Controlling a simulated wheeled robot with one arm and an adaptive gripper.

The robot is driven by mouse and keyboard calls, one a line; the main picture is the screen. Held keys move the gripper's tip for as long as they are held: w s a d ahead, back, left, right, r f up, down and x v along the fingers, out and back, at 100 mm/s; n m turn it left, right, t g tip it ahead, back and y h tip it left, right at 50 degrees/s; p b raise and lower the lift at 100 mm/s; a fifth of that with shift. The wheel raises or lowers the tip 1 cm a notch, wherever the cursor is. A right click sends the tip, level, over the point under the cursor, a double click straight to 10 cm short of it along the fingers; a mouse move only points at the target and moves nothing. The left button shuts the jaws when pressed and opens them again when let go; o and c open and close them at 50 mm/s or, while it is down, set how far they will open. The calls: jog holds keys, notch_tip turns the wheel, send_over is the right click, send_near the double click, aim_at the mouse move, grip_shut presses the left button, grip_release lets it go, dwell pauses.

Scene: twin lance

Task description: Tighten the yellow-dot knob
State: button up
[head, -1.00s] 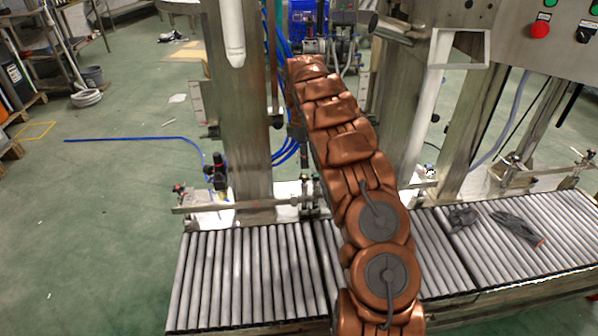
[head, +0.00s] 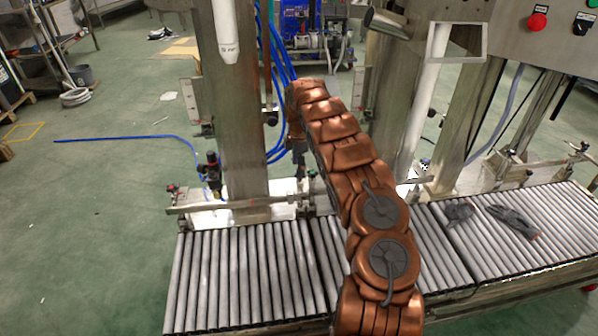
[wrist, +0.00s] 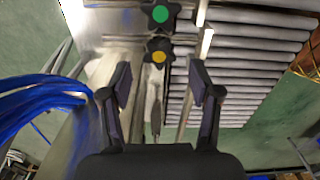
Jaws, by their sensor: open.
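The yellow-dot knob (wrist: 158,54) is a dark lobed knob with a yellow centre, in the upper middle of the wrist view. A similar knob with a green dot (wrist: 160,13) is just above it in that picture. My gripper (wrist: 161,84) is open, with its two dark fingers spread left and right. The yellow-dot knob appears between and beyond the fingertips, with no visible contact. Nothing is held. In the head view my copper arm covers much of the middle, and I cannot make out either knob there.
A roller conveyor (head: 240,275) runs across the front, with dark gloves (head: 512,220) on its right part. Steel posts (head: 243,130) stand behind it. Blue hoses (wrist: 40,98) lie left of my gripper in the wrist view. Open green floor (head: 100,215) is at left.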

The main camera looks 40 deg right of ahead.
jog(key=shift+f, duration=1.3)
jog(key=shift+c, duration=0.2)
jog(key=c, duration=1.1)
jog(key=shift+m, duration=0.4)
jog(key=m, duration=0.2)
jog(key=shift+w+m+p, duration=0.1)
jog(key=shift+m+p, duration=0.3)
jog(key=shift+d+m+p, duration=0.1)
jog(key=shift+m+p, duration=0.2)
jog(key=shift+m, duration=1.7)
